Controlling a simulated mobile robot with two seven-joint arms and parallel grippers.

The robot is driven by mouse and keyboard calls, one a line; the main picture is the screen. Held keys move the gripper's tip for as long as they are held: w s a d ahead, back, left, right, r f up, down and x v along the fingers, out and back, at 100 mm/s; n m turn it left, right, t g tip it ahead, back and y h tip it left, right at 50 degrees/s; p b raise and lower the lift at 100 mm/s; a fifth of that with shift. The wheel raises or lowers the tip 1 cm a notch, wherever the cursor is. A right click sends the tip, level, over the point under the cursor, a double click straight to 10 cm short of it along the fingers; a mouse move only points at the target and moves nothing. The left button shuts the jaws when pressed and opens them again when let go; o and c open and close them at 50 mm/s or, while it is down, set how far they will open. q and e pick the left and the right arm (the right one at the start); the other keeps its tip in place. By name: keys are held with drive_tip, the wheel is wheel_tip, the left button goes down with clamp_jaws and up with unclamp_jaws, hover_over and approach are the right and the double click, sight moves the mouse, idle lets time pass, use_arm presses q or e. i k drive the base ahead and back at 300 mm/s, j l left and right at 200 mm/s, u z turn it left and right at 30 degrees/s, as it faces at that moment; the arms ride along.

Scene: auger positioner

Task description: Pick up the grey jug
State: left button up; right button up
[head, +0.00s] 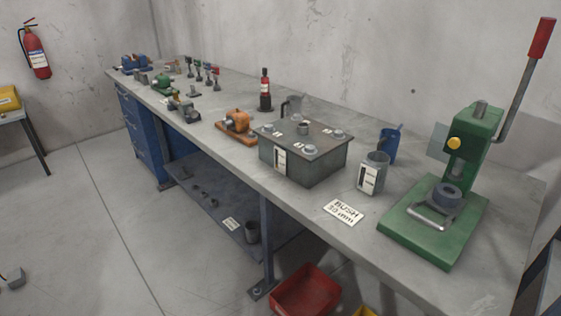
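A grey jug with a dark handle (296,105) stands upright on the workbench, behind a dark grey metal box (318,165) that hides its lower part. A second grey container (372,174), with a white and black label on its front, stands nearer, right of the box; I cannot tell whether it has a handle. Neither of my grippers shows in the head view.
A green lever press (455,190) stands at the bench's right end, and a blue cup (388,145) stands behind the labelled container. An orange device (237,124) is left of the box. A "BUSH" card (343,212) lies in front. A red bin (305,290) is below.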

sight(293, 103)
drive_tip(key=i+j+u, duration=0.1)
drive_tip(key=j, duration=0.25)
drive_tip(key=i+j, duration=0.15)
drive_tip(key=j, duration=0.2)
drive_tip(key=i+j+u, duration=0.15)
drive_tip(key=j, duration=0.25)
drive_tip(key=i+j+u, duration=0.1)
drive_tip(key=j, duration=0.2)
drive_tip(key=i, duration=0.05)
